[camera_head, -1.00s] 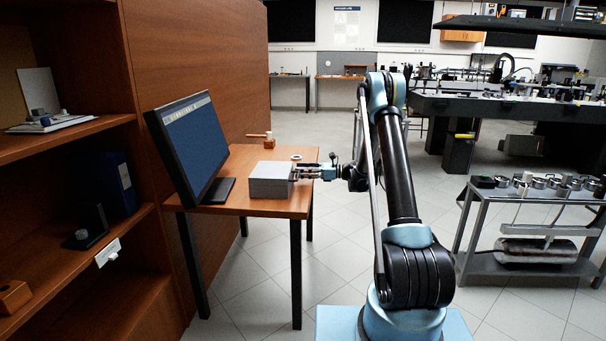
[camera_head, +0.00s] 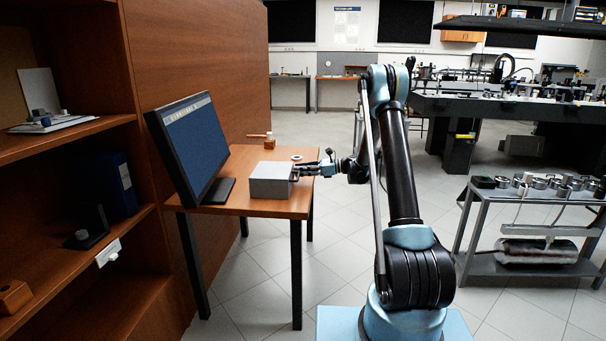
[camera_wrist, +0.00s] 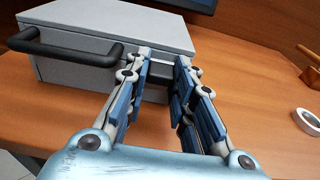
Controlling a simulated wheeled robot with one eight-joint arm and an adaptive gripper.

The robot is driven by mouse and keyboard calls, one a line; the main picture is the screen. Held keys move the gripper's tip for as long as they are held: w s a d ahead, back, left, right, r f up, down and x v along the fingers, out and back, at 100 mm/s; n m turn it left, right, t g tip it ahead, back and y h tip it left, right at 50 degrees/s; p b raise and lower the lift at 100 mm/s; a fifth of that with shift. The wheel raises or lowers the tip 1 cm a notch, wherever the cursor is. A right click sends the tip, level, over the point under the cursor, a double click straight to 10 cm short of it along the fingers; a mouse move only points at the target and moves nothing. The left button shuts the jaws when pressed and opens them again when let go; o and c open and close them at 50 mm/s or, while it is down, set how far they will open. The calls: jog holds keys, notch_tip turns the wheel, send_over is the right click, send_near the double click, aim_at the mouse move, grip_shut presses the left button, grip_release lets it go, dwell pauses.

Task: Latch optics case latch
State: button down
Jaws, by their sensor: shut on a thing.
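The grey optics case (camera_head: 270,187) sits on the wooden desk. In the wrist view, the case (camera_wrist: 110,62) has a black bar handle (camera_wrist: 66,47) on its front face. My gripper (camera_head: 300,173) is at the right side of the case. In the wrist view, the fingertips (camera_wrist: 164,66) are at the case's right end, past the handle, shut on a small part there. The latch is hidden between the fingers, so its position cannot be told. The case lid looks down.
A monitor (camera_head: 190,145) stands left of the case on the desk (camera_head: 240,205). A tape roll (camera_wrist: 308,121) and a small wooden piece (camera_wrist: 309,66) lie on the desk. A shelf stands at left.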

jog(key=c, duration=1.4)
grip_release()
jog(key=shift+o, duration=0.2)
jog(key=d+r, duration=0.1)
jog(key=d, duration=1.1)
jog(key=shift+r, duration=0.2)
